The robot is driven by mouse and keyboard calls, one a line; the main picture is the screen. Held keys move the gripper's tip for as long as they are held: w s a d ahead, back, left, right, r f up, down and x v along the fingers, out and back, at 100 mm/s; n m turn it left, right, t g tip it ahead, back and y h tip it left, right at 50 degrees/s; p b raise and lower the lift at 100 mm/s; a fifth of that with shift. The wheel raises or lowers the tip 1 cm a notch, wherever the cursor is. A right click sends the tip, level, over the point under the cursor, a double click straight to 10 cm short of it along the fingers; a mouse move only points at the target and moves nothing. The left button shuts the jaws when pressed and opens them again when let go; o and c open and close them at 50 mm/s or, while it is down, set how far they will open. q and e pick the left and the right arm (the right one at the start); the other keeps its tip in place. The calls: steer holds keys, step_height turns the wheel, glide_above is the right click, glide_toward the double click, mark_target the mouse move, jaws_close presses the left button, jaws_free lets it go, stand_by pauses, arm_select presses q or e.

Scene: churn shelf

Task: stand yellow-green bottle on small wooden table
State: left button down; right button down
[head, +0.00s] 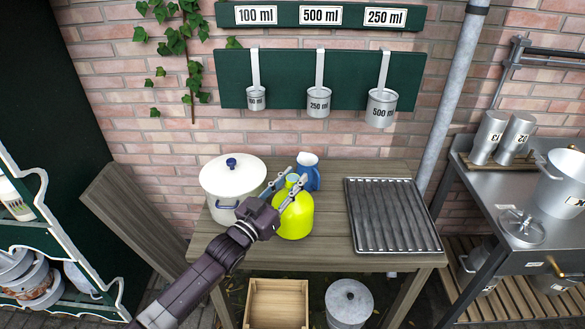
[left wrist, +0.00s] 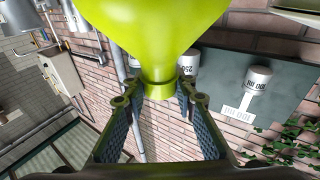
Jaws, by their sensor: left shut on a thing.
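The yellow-green bottle (head: 294,217) is upright at the small wooden table (head: 325,248), near its middle. I cannot tell whether its base touches the tabletop. My left gripper (head: 287,189) reaches in from the left and is shut on the bottle's neck. In the left wrist view the bottle (left wrist: 155,30) fills the top of the picture, and its neck is between the two fingers of my left gripper (left wrist: 159,95). My right gripper is not in view.
A white lidded pot (head: 228,195) stands left of the bottle, and a blue jug (head: 309,170) stands close behind it. A ribbed metal tray (head: 393,216) covers the table's right part. Measuring cups (head: 318,102) hang on the brick wall behind.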

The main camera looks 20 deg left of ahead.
arm_select(q)
steer(key=shift+f, duration=1.55)
steer(key=c, duration=2)
jaws_free()
steer(key=shift+f, duration=0.45)
steer(key=shift+c, duration=0.2)
steer(key=o, duration=0.5)
steer(key=shift+s+r, duration=0.1)
steer(key=shift+s, duration=0.05)
steer(key=shift+c, duration=0.2)
steer(key=b+v, duration=0.1)
steer(key=v, duration=1.1)
steer(key=shift+b, duration=0.4)
